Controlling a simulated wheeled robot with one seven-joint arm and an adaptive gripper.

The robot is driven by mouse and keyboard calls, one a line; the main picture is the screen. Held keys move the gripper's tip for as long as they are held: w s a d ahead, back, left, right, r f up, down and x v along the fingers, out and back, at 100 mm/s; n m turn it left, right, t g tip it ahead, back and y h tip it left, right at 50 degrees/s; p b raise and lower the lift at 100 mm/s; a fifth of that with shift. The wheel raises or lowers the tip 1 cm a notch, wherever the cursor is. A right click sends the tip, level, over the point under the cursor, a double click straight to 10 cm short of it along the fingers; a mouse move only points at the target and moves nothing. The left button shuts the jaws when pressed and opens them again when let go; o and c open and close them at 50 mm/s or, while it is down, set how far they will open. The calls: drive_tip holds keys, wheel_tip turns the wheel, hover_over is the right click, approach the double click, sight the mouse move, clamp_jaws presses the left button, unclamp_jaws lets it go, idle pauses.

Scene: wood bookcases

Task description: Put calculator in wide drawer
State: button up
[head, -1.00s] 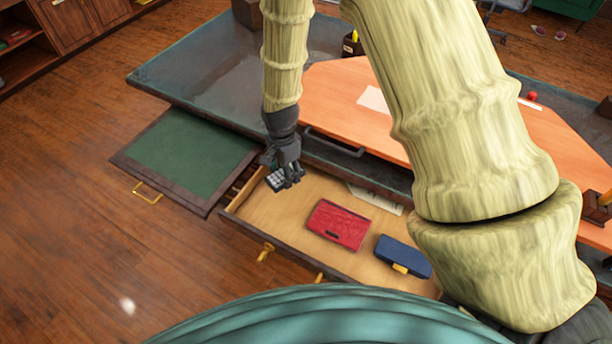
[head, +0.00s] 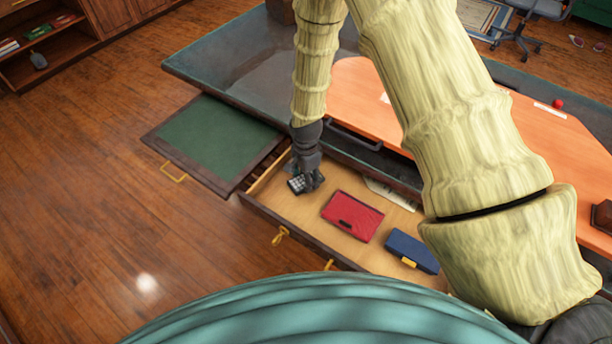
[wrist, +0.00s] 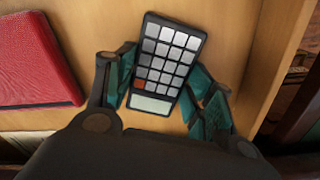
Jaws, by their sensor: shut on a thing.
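The calculator (wrist: 165,62) is dark with pale grey keys, one orange key and a pale display. My gripper (wrist: 165,92) is shut on it, with a finger along each long side. In the head view the calculator (head: 297,185) shows under my gripper (head: 307,182), at the left end of the wide drawer (head: 300,213). The wide drawer is pulled open, with a light wood floor. The calculator is over or on that floor; I cannot tell whether it touches.
A red case (head: 352,214) and a blue case (head: 412,252) with a yellow clasp lie in the drawer, with a paper (head: 390,193) behind. A green-topped pull-out panel (head: 220,137) is left of it. The desk top (head: 235,70) rises behind.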

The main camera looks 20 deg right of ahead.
drive_tip(key=shift+s+r, duration=0.15)
drive_tip(key=shift+r, duration=0.05)
drive_tip(key=shift+f, duration=0.1)
drive_tip(key=o, duration=1.1)
drive_tip(key=shift+f, duration=0.1)
drive_tip(key=shift+c, duration=0.2)
wheel_tip(320, 180, up, 12)
drive_tip(key=b, duration=0.2)
drive_tip(key=shift+r, duration=0.2)
